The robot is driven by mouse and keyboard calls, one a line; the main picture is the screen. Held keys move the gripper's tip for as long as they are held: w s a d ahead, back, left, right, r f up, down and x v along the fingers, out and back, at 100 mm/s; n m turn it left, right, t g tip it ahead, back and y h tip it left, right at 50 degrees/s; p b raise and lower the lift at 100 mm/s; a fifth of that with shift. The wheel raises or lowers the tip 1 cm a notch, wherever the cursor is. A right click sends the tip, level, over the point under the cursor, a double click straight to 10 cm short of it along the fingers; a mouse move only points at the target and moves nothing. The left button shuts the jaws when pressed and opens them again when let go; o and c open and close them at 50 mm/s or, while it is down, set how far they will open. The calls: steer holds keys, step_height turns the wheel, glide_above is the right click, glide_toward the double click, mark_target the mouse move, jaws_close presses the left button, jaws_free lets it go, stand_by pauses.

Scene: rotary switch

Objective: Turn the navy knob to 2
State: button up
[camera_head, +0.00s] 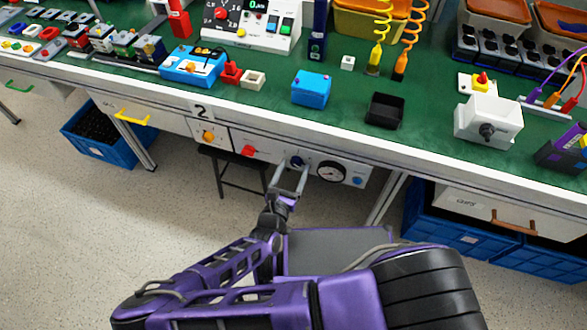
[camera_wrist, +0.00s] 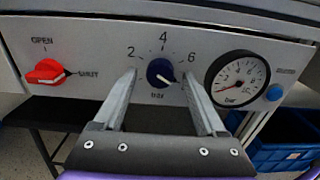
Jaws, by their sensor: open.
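The navy knob (camera_wrist: 160,72) sits on a white panel below the bench edge, with the marks 2, 4 and 6 around its upper side and "bar" below it. Its white pointer line slants to the lower right, below the 6. The knob also shows small in the head view (camera_head: 298,162). My gripper (camera_wrist: 160,76) is open, with one finger to the left and one to the right of the knob. Gaps show between the fingers and the knob. In the head view my gripper (camera_head: 290,174) is up at the panel. Fingertip depth is hard to judge.
Left of the knob is a red valve handle (camera_wrist: 46,72) marked OPEN. To the right are a round gauge (camera_wrist: 238,80) and a small blue button (camera_wrist: 274,92). The green bench top (camera_head: 230,100) above holds many items. Blue crates (camera_head: 450,222) stand below right.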

jaws_close()
